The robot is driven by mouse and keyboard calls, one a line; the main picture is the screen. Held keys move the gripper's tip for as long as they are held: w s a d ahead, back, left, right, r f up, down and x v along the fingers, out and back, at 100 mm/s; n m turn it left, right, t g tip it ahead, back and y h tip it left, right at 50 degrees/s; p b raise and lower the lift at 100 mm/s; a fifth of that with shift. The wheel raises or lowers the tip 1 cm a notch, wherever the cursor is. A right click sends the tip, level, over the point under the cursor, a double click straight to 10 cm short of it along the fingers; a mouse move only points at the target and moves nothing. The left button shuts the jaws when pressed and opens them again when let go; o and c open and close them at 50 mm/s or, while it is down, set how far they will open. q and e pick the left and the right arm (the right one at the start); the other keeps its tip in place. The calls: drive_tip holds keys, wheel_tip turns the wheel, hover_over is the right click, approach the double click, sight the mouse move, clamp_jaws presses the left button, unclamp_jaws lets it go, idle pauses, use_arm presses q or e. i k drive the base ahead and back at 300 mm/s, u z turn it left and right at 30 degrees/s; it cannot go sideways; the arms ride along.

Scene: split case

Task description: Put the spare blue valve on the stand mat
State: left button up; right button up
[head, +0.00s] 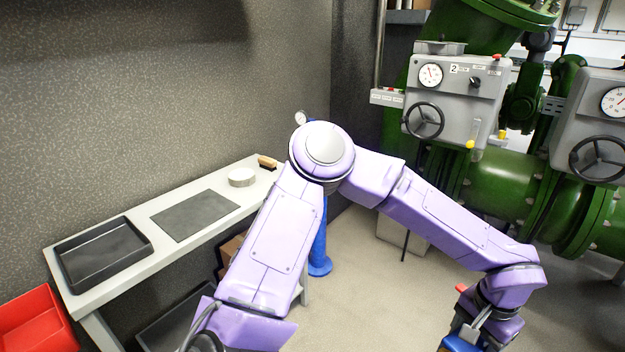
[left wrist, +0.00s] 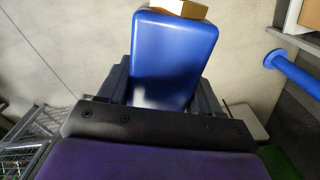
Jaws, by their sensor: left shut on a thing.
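My left gripper (head: 474,330) is at the lower right of the head view, at the end of the purple arm. It is shut on the blue valve (head: 460,344), which shows only partly at the bottom edge. In the left wrist view the blue valve (left wrist: 172,55) is a smooth blue block between the two dark fingers of my left gripper (left wrist: 164,92), with a brass-coloured part at its far end. The stand mat (head: 195,215) is a flat dark grey sheet on the light bench, bare and far left of the gripper. My right gripper is out of view.
The bench (head: 160,250) holds a black tray (head: 103,253), a white round item (head: 241,177) and a brush (head: 267,162). A blue post (head: 320,250) stands by the bench's right end. Green pipework (head: 495,190) with grey control boxes fills the right. A red bin (head: 35,325) is lower left.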

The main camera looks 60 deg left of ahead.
sight(194, 212)
drive_tip(key=z, duration=0.1)
drive_tip(key=k, duration=1.05)
drive_tip(key=u, duration=1.7)
